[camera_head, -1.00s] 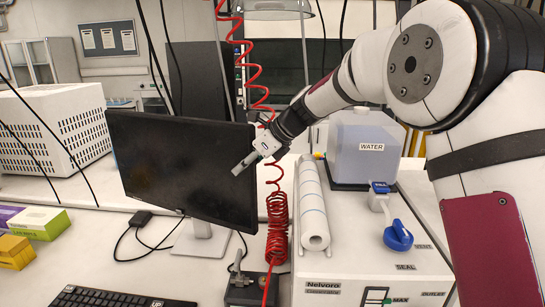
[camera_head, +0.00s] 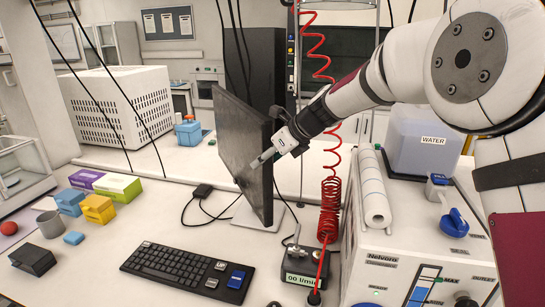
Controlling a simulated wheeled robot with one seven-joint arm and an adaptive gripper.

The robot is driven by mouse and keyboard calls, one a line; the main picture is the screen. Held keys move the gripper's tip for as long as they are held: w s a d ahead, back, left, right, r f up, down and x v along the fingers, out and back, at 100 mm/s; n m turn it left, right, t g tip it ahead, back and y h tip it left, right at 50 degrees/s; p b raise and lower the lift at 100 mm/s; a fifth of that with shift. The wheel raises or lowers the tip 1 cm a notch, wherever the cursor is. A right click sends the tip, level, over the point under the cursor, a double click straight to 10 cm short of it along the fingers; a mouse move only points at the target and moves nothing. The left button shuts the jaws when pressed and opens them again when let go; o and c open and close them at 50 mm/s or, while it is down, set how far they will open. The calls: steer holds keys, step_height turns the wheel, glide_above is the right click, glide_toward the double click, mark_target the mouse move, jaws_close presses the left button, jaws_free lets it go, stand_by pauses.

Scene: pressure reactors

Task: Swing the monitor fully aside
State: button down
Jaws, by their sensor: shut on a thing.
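The black monitor (camera_head: 237,145) stands upright on its stand (camera_head: 262,213) at the middle of the bench. Its screen is turned steeply and looks narrow from here, facing the left. My gripper (camera_head: 262,158) is at the monitor's right edge, shut on that edge, with a finger showing in front of the screen. The other finger is hidden behind the edge.
A black keyboard (camera_head: 186,270) lies in front of the monitor. A coiled red hose (camera_head: 330,208) hangs close to its right, beside a white reactor unit (camera_head: 410,240) with a water tank (camera_head: 425,140). Small coloured blocks (camera_head: 98,208) lie at left. A cable runs beside the stand.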

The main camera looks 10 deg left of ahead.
steer(key=shift+s+a+r, duration=0.15)
steer(key=shift+s+a, duration=0.25)
steer(key=shift+a, duration=0.3)
steer(key=c, duration=1.3)
jaws_free()
steer(key=v, duration=1.2)
steer(key=shift+w+d, duration=0.35)
steer(key=shift+d, duration=0.05)
steer(key=shift+d, duration=0.1)
steer(key=s+d+r+n+t+h, duration=0.1)
steer(key=s+d+n+h, duration=0.1)
steer(key=s+d+n, duration=0.5)
steer(key=s+d+r+n+h, duration=0.2)
steer(key=s+d+n, duration=0.2)
steer(key=s+d, duration=0.5)
steer(key=s+d+f+n+h, duration=0.1)
steer(key=s+d+f+n, duration=0.1)
steer(key=s+d+n, duration=0.1)
steer(key=s+d+f+n+h+b, duration=0.1)
steer(key=s+d+f+n+h, duration=0.1)
steer(key=s+d+n, duration=0.2)
steer(key=s+d+f+n+t+h, duration=0.1)
steer(key=s+d+f+n, duration=0.2)
steer(key=s+d, duration=0.4)
steer(key=shift+s+f+n+b, duration=0.1)
steer(key=shift+s+n+b, duration=0.2)
steer(key=shift+s+n, duration=0.55)
